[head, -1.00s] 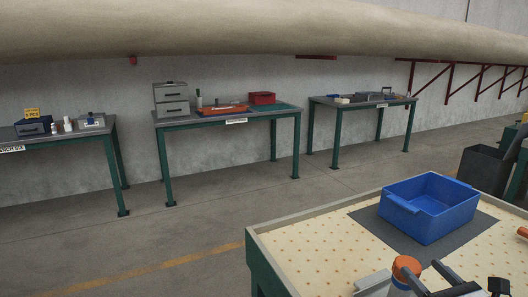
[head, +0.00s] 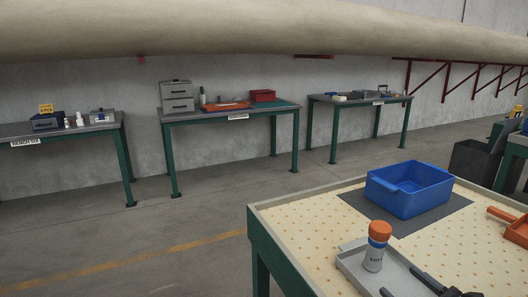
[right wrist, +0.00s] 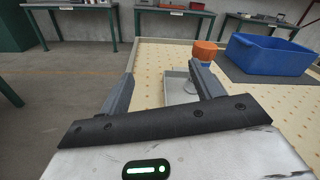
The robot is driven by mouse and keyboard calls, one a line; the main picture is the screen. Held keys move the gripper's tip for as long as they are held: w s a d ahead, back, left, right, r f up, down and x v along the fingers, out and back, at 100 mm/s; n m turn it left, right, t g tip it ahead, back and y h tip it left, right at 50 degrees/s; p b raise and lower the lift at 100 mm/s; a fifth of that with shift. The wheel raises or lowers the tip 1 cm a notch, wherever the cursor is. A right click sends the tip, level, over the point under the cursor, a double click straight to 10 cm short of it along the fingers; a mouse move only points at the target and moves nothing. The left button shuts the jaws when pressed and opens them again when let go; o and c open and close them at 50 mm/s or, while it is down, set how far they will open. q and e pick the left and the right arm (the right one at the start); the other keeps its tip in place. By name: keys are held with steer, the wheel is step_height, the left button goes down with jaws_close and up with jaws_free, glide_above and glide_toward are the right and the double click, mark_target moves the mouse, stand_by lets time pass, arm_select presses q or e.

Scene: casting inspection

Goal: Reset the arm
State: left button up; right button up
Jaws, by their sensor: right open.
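My right gripper (head: 403,284) shows at the bottom edge of the head view, with only its dark finger parts in the picture. In the right wrist view the gripper (right wrist: 164,76) has its two fingers wide apart with nothing between them. In the right wrist view the orange cap (right wrist: 204,50) shows beyond the right finger, which hides part of the bottle. My left gripper is in neither view.
A blue bin (head: 410,193) stands on a dark mat (head: 452,208) on the pale dotted bench top (head: 300,222). Several green-legged benches with items line the wall. The floor to the left is clear.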

steer(key=s+a+f+n+g+y, duration=0.2)
steer(key=s+a+f+n+g, duration=0.3)
steer(key=a+n, duration=0.4)
steer(key=s+a+f+n+g+y, duration=0.1)
steer(key=s+a+f+n+g, duration=0.15)
steer(key=s+a+n, duration=0.6)
steer(key=s+d+f+n+g+h, duration=0.4)
steer(key=s+d+n+g+h, duration=0.3)
steer(key=s+n, duration=0.45)
steer(key=w+a+f+n+t+y+b, duration=0.2)
steer(key=w+a+f+t+b, duration=0.4)
steer(key=f, duration=0.4)
steer(key=shift+w+f+t+b, duration=0.25)
steer(key=shift+w+t+b, duration=0.65)
steer(key=shift+t+b, duration=0.15)
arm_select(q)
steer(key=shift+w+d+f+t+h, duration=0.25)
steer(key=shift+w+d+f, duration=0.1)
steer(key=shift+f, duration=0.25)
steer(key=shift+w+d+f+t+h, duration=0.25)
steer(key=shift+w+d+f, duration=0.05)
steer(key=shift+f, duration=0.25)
arm_select(e)
steer(key=shift+r, duration=0.1)
steer(key=shift+c, duration=0.2)
